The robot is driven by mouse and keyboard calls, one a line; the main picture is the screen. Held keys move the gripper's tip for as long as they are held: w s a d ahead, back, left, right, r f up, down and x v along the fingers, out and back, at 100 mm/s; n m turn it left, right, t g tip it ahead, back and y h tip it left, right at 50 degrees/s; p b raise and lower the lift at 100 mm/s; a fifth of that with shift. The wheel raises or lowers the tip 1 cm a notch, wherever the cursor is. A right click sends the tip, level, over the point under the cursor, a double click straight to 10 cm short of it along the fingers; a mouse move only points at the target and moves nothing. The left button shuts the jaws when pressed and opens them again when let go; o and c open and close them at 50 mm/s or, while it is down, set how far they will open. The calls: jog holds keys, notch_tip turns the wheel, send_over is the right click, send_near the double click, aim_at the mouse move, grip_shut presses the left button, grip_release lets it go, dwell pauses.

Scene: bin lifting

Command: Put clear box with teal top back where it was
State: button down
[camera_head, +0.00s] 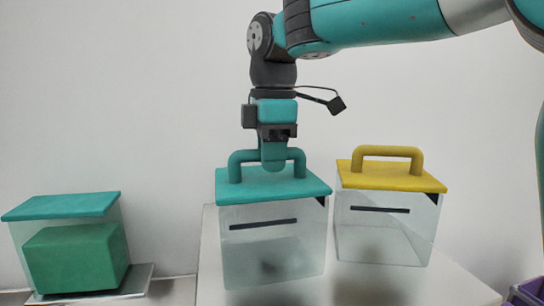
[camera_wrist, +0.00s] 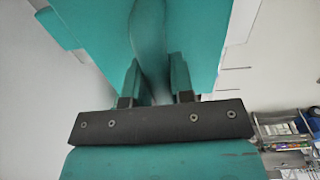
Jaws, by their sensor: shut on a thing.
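The clear box with teal top (camera_head: 272,244) stands upright near the middle of the head view, with a dark slot on its front face. Its teal lid also shows in the wrist view (camera_wrist: 95,30). My gripper (camera_head: 273,160) is above the lid and shut on its arched teal handle (camera_head: 240,160). In the wrist view, my gripper's fingers (camera_wrist: 155,85) are on either side of the handle (camera_wrist: 149,35). I cannot tell whether the box's base touches the table or hangs just above it.
A clear box with a yellow lid and handle (camera_head: 390,183) stands close on the right on the pale table (camera_head: 455,283). At the left, apart from the table, another teal-lidded clear box (camera_head: 62,205) holds a green block (camera_head: 78,258) on a flat plate (camera_head: 138,280).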

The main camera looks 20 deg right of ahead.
jog(key=shift+f, duration=0.2)
jog(key=c, duration=1)
grip_release()
jog(key=shift+r, duration=0.1)
jog(key=r, duration=1.2)
jog(key=shift+s, duration=0.3)
jog(key=shift+d, duration=0.1)
